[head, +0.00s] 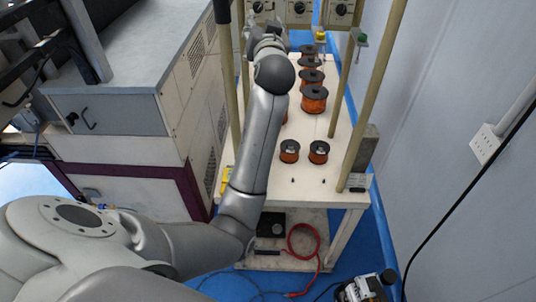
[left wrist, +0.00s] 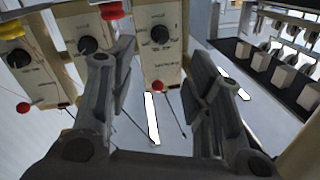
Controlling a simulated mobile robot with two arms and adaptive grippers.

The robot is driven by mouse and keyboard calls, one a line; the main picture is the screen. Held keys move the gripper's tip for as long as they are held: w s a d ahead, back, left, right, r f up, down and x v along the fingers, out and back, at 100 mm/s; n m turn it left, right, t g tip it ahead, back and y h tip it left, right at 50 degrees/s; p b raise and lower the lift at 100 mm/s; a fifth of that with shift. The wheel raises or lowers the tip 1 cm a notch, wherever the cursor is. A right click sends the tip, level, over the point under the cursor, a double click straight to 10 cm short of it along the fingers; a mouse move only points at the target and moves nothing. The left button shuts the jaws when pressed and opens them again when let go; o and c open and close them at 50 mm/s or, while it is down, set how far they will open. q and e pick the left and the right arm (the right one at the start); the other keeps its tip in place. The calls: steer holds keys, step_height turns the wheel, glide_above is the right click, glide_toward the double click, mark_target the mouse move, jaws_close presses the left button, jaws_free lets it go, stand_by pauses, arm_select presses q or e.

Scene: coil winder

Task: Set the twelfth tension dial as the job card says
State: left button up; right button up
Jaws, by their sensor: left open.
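Tension dials with black knobs on pale panels stand in a row at the top of the head view; one dial (head: 299,8) and another (head: 341,10) show there. In the left wrist view one dial (left wrist: 160,36) lies between and beyond my fingers, a second dial (left wrist: 88,45) is just left of the left finger, and a third (left wrist: 18,58) is at the far left. My left gripper (head: 266,34) is open and empty, its fingers (left wrist: 162,65) apart and seemingly clear of the knobs. I cannot read the numbers or tell which dial is twelfth. No readable job card shows. My right gripper is out of view.
Copper wire spools (head: 314,99) stand on the white bench (head: 310,222) to the right of my left arm. Wooden posts (head: 375,90) rise at the bench's sides. A grey cabinet (head: 110,110) stands left. Red balls (left wrist: 157,86) hang below the panels.

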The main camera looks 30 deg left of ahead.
arm_select(q)
steer(key=s+d+f+m+g+h, duration=0.1)
steer(key=s+d+f+h, duration=0.1)
steer(key=f, duration=0.6)
steer(key=s+d+f+m+g+h, duration=0.1)
steer(key=s+d+f+h, duration=0.1)
steer(key=s+f, duration=0.3)
steer(key=s+d+f+m+g+h, duration=0.1)
steer(key=s+d+f, duration=0.3)
steer(key=f, duration=0.8)
steer(key=shift+s+f+m+g+h, duration=0.25)
steer(key=shift+m+g+h, duration=0.15)
steer(key=shift+h, duration=0.3)
